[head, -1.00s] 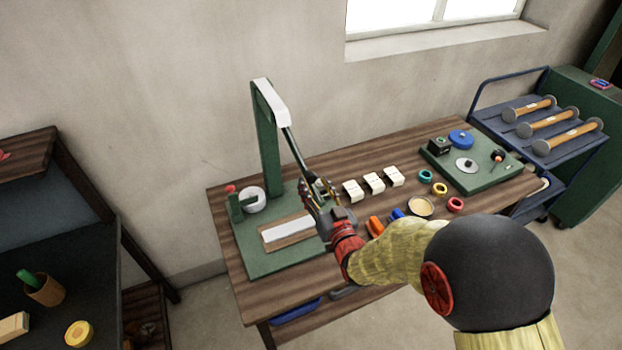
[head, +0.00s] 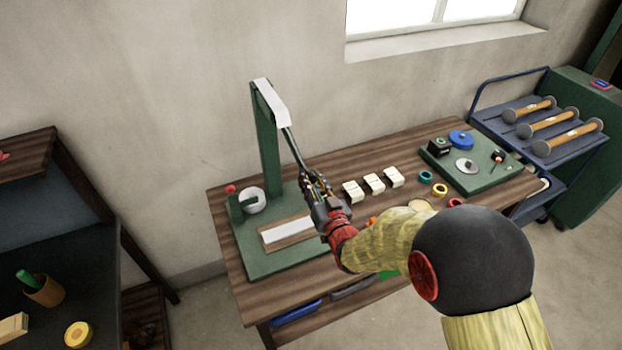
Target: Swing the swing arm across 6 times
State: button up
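The swing arm (head: 292,146) is a thin dark rod hanging from the white-topped head of a green post (head: 267,140). The post rises from a green base plate (head: 262,266) on the wooden table. The rod slants down to the right, and its lower end meets my gripper (head: 312,184). My gripper is at the right edge of the base plate, with its fingers around or against the rod's end; the fingertips are small and partly hidden, so I cannot tell whether they are closed. A white strip on a wooden block (head: 288,232) lies left of my gripper.
A white roll (head: 254,200) and a red-knobbed green holder stand at the plate's left. Several white blocks (head: 374,183), coloured rings (head: 440,190) and a green board (head: 490,172) lie to the right. My forearm covers the table's front right.

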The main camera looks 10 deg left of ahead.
grip_shut()
dwell(0.3)
jog(key=shift+a+f, duration=0.1)
jog(key=shift+s+a+f+m+b, duration=0.15)
jog(key=shift+s+a+m+b, duration=0.15)
jog(key=shift+a+b, duration=0.2)
jog(key=s+a+m+b, duration=0.4)
jog(key=a+m+b, duration=0.1)
jog(key=a+m, duration=0.1)
jog(key=shift+s+a+r, duration=0.25)
jog(key=shift+s+a, duration=0.15)
jog(key=shift+a, duration=0.4)
jog(key=shift+o, duration=1.8)
grip_release()
jog(key=shift+s+a, duration=0.1)
jog(key=shift+a, duration=0.05)
jog(key=shift+o, duration=1.3)
